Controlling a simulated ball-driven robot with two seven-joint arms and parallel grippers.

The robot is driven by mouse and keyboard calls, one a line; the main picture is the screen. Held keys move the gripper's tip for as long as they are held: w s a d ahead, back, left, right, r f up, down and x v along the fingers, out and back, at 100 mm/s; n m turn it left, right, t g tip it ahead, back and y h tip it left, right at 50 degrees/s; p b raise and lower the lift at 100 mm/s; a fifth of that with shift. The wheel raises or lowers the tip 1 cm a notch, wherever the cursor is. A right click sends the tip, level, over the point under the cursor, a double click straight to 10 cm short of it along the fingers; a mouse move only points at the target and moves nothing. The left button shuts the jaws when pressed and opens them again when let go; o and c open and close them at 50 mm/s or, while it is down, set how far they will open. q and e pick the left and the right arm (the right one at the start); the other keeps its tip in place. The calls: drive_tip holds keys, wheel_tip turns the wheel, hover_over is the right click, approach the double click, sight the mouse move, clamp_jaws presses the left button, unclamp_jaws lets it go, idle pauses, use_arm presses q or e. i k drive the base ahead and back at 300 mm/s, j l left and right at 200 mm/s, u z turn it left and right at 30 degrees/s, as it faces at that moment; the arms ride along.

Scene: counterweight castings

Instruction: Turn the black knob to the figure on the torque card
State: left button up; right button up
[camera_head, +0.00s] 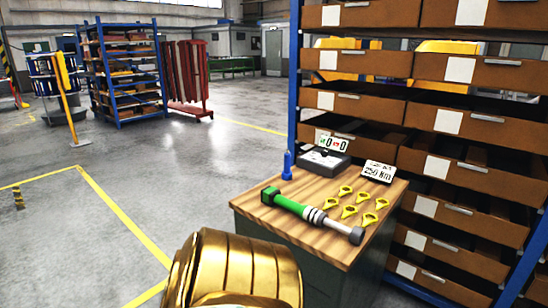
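A torque wrench (297,208) with a green handle lies slantwise on the wooden bench top (318,235). A dark cap, which looks like the black knob (268,194), is at its far left end. Pale rings and a grey shaft lead to a dark grey head (357,236) at the near right end. The white torque card (378,172) stands at the back right of the bench and appears to read 250 Nm. Any scale on the wrench is too small to read. Neither of my grippers is in view.
Several yellow ring-shaped tags (349,210) lie right of the wrench. A dark case (325,161), a number card (332,142) and a blue bottle (288,165) stand at the back. A blue-framed rack (294,80) with brown drawers rises behind. Open floor (150,190) lies left.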

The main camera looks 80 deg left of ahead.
sight(324, 153)
drive_tip(key=u, duration=2.25)
drive_tip(key=i+l, duration=0.35)
drive_tip(key=l, duration=0.1)
